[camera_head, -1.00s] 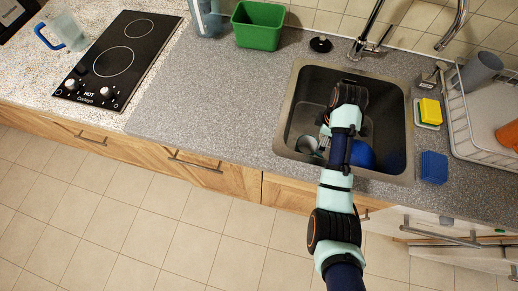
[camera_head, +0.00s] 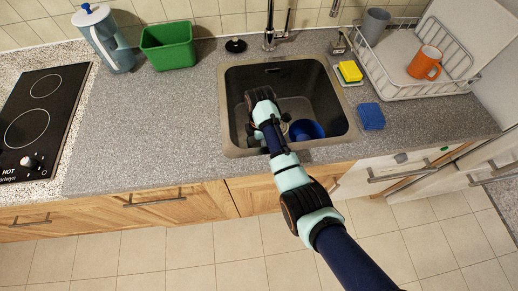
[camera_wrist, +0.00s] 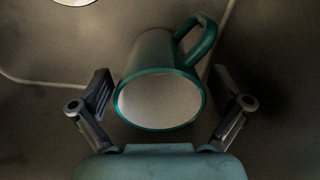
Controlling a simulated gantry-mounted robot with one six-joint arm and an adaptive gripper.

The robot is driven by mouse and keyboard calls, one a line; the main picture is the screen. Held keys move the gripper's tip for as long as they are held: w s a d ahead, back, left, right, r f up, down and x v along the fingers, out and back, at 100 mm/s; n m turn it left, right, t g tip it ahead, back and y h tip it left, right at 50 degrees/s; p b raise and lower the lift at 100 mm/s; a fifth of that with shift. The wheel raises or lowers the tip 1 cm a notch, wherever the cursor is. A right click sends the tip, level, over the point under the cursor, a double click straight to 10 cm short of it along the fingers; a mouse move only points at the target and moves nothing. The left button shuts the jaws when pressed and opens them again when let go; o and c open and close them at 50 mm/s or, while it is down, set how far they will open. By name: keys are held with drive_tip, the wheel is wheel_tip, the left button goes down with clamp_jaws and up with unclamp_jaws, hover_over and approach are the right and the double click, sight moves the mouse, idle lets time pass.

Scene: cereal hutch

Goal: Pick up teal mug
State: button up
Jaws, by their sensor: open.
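The teal mug (camera_wrist: 155,100) is in the wrist view, its white inside and open mouth facing the camera and its handle pointing up and right. My gripper (camera_wrist: 160,80) is open, with one finger on each side of the mug. I cannot tell whether either finger touches it. In the head view my arm reaches down into the left part of the sink (camera_head: 335,82) and hides the mug and the fingers.
A blue bowl (camera_head: 306,130) sits in the sink just right of my arm. The sink walls are close around. A yellow sponge (camera_head: 350,71), a blue sponge (camera_head: 371,116) and a dish rack (camera_head: 390,75) with an orange mug (camera_head: 425,62) stand to the right.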

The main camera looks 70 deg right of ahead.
drive_tip(key=shift+f, duration=0.5)
drive_tip(key=shift+r, duration=0.1)
drive_tip(key=c, duration=1.3)
drive_tip(key=shift+r, duration=0.1)
drive_tip(key=shift+c, duration=0.2)
wheel_tip(320, 180, up, 20)
drive_tip(key=p, duration=1.2)
wheel_tip(320, 180, up, 3)
drive_tip(key=p, duration=0.4)
drive_tip(key=shift+p, duration=0.35)
